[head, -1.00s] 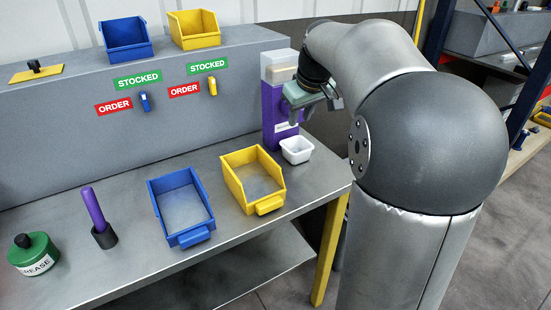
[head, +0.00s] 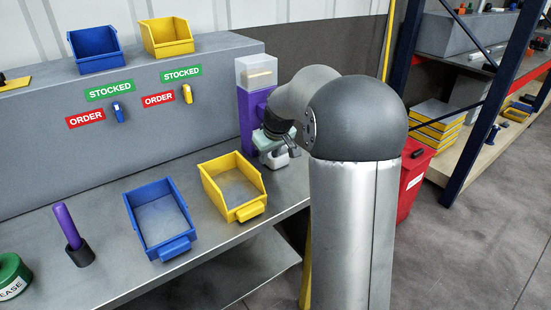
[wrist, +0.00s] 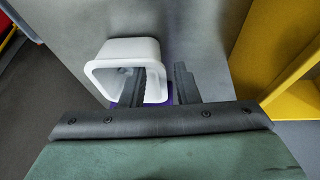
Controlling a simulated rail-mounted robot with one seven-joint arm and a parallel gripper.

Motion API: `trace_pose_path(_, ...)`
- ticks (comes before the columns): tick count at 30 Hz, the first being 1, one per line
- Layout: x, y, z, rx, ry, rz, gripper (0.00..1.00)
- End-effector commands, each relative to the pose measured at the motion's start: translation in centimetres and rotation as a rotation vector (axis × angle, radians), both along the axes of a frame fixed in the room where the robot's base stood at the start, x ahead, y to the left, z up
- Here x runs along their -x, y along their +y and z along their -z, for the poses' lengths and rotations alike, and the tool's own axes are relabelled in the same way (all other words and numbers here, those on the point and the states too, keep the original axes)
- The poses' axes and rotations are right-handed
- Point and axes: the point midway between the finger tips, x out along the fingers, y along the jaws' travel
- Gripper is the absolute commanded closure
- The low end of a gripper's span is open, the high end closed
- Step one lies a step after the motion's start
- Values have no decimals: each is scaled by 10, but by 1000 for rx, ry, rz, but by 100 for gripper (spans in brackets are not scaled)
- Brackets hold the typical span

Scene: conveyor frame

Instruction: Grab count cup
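The count cup (head: 275,161) is a small white square cup on the grey bench, at the foot of the purple dispenser (head: 247,119). In the head view my gripper (head: 275,148) is right over it and covers much of it. In the wrist view the cup (wrist: 125,50) has its open mouth towards the camera. My gripper (wrist: 162,72) is open there: one finger appears inside the cup's mouth and the other is outside its right wall, with a gap between them. Whether either finger touches the wall cannot be told.
A yellow bin (head: 234,189) and a blue bin (head: 159,219) stand open on the bench left of the cup. A purple rod in a black holder (head: 80,255) and a green grease tin (head: 10,277) are further left. A red bin (head: 413,180) stands right, beyond my arm.

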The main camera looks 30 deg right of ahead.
Motion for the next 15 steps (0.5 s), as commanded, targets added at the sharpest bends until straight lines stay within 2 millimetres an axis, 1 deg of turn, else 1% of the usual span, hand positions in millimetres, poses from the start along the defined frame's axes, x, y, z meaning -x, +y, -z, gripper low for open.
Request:
trace_pose_path(1,-3,0,7,-1,0,0,72)
trace_pose_path(4,-7,0,15,-1,0,0,72)
trace_pose_path(11,-8,0,17,1,-2,0,72)
trace_pose_path(12,-8,0,17,1,-2,0,75)
trace_pose_path(15,-8,0,16,1,-2,0,100)
